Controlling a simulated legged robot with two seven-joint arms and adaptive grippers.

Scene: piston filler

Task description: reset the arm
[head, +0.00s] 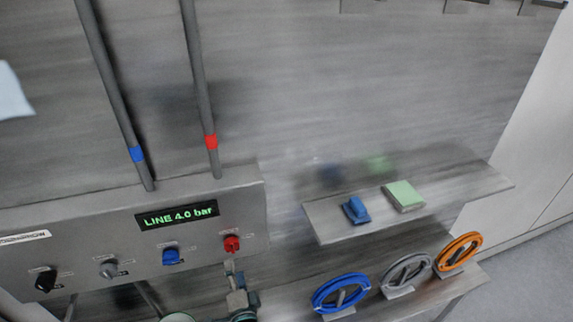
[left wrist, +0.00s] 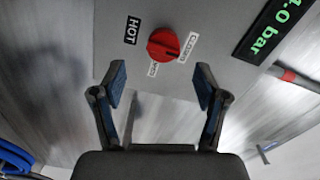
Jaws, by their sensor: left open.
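My left gripper (left wrist: 160,85) is open and empty in the left wrist view, its two blue-padded fingers spread below a red knob (left wrist: 163,44). The knob sits on the grey panel between a "HOT" label and further labels. In the head view the red knob (head: 232,243) is at the panel's right end, with my left gripper (head: 236,278) just below it. They look close, but I cannot tell whether they touch. My right gripper is in neither view.
The panel (head: 120,205) also carries a blue knob (head: 171,256), a grey knob (head: 108,268), a black knob (head: 46,279) and a "LINE 4.0 bar" display (head: 177,215). A shelf (head: 450,195) holds a blue item (head: 355,209) and a green block (head: 403,195). Below are blue (head: 325,292), grey and orange rings.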

